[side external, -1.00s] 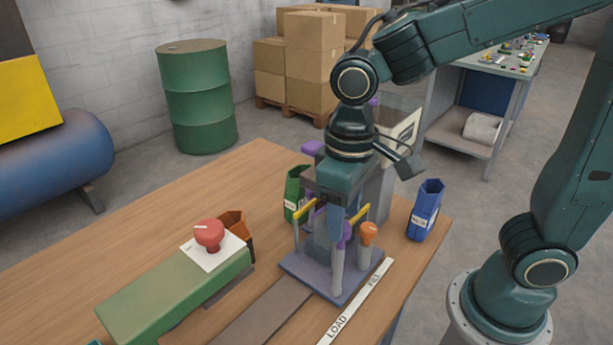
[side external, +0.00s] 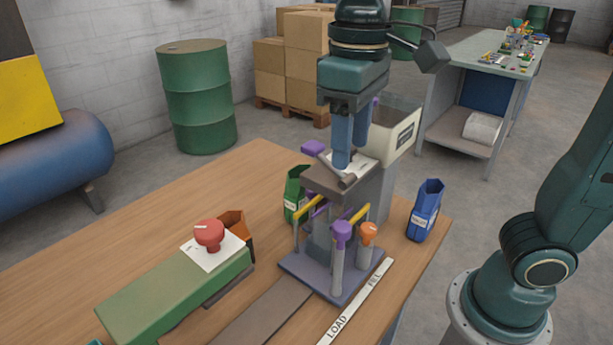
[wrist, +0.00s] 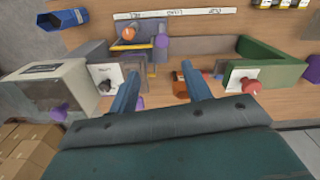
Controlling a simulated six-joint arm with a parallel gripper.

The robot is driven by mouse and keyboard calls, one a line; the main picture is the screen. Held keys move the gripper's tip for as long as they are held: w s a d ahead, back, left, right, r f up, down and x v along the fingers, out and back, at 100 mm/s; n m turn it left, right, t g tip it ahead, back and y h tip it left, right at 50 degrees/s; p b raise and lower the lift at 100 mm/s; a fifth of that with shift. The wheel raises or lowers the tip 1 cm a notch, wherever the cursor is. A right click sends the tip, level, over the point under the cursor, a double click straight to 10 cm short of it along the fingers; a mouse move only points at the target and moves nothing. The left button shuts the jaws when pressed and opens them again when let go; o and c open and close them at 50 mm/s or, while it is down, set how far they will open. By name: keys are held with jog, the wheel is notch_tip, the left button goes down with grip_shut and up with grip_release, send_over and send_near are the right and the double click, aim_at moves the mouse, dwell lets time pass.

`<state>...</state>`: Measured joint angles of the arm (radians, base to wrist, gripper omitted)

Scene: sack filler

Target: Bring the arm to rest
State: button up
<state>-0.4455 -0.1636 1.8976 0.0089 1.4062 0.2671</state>
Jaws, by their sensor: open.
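My gripper (side external: 352,160) hangs upright above the grey filler stand (side external: 340,280) in the side view, fingers pointing down. Its two blue fingers also show in the wrist view (wrist: 160,90), apart with nothing between them. In the side view the fingertips overlap the stand's top, where a white card and a grey bar show; I cannot tell the exact gap. The stand carries purple knobs (side external: 341,232), an orange knob (side external: 368,232) and yellow bars.
A blue sack holder (side external: 425,210) stands right of the stand, a green one (side external: 294,196) behind left. A red button (side external: 209,235) sits by a green block (side external: 172,297) and an orange bin (side external: 234,222). A white hopper box (side external: 395,130) rises behind.

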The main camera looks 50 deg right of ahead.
dwell(0.4)
jog(key=s+d+f+m+t, duration=0.1)
jog(key=s+d+f+t, duration=0.1)
jog(key=d, duration=0.4)
jog(key=s+d+f+m+t, duration=0.1)
jog(key=s+d+f+t, duration=0.2)
jog(key=s+d+f, duration=0.1)
jog(key=shift+s+d+t, duration=0.3)
jog(key=shift+s+d, duration=0.5)
jog(key=shift+d, duration=0.25)
